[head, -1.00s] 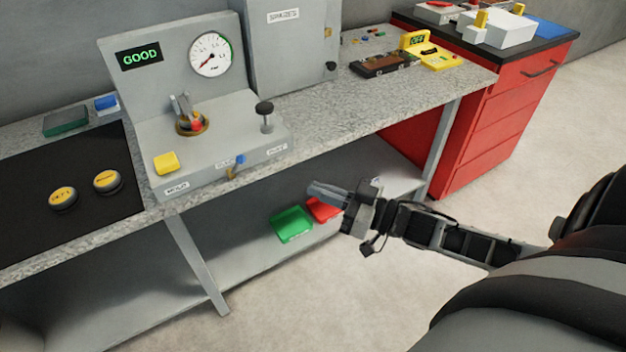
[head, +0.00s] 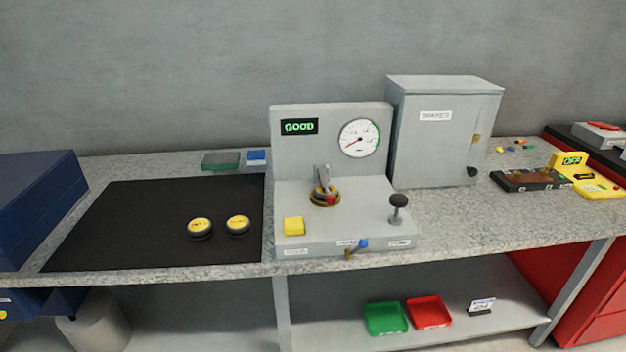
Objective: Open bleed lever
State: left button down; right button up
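The grey test bench unit (head: 330,115) stands on the worktop in the middle of the head view. The bleed lever (head: 357,246) appears to be the small brass valve with a blue handle end on the unit's front edge, by the middle label. A black-knobbed plunger (head: 398,208) is at its right, a yellow button (head: 293,226) at its left. A clamp holding a part (head: 325,192) with a red spot sits on its deck. Neither gripper shows now.
A black mat (head: 130,222) with two yellow-topped round parts (head: 219,226) lies left of the unit. A grey cabinet (head: 440,140) stands right behind it. Green (head: 386,318) and red (head: 429,312) trays sit on the lower shelf. A blue box (head: 35,205) is far left.

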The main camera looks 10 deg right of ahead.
aim_at(363, 244)
jog(key=k, duration=1.25)
jog(key=z, duration=0.65)
jog(key=i, duration=1.6)
jog(key=u, duration=0.55)
